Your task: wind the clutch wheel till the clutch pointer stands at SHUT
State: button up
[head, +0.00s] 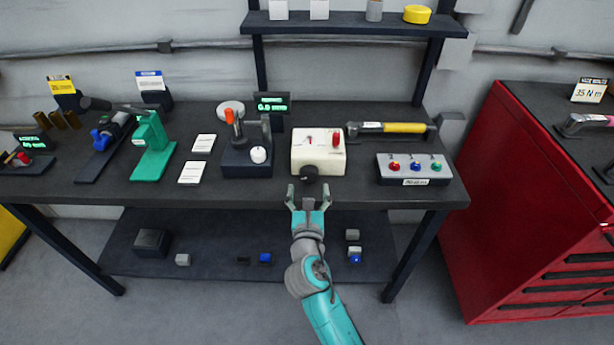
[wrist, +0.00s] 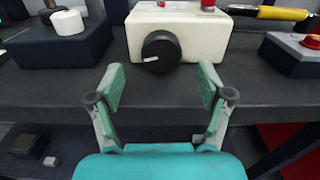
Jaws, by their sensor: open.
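A cream box (head: 319,146) stands near the front edge of the dark bench, with a small dial and red pointer (head: 309,138) and a red upright part (head: 336,139) on top. A black round knob (head: 309,173), seemingly the clutch wheel, sits on its front face. In the wrist view the knob (wrist: 161,51) shows a white mark pointing left. The dial lettering is too small to read. My gripper (head: 308,192) is open and empty, just in front of the knob. In the wrist view its two fingers (wrist: 160,88) stand apart, below and either side of the knob, not touching it.
A dark block with an orange-tipped lever and white knob (head: 258,155) stands left of the box. A grey button panel (head: 413,168) and yellow-handled tool (head: 404,128) are to the right. The bench's front edge (head: 230,197) runs below the box. A red cabinet (head: 510,190) stands at right.

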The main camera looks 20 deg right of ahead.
aim_at(309, 177)
jog(key=x, duration=0.5)
jog(key=shift+w+d, duration=0.2)
jog(key=shift+w, duration=0.05)
jog(key=c, duration=1.2)
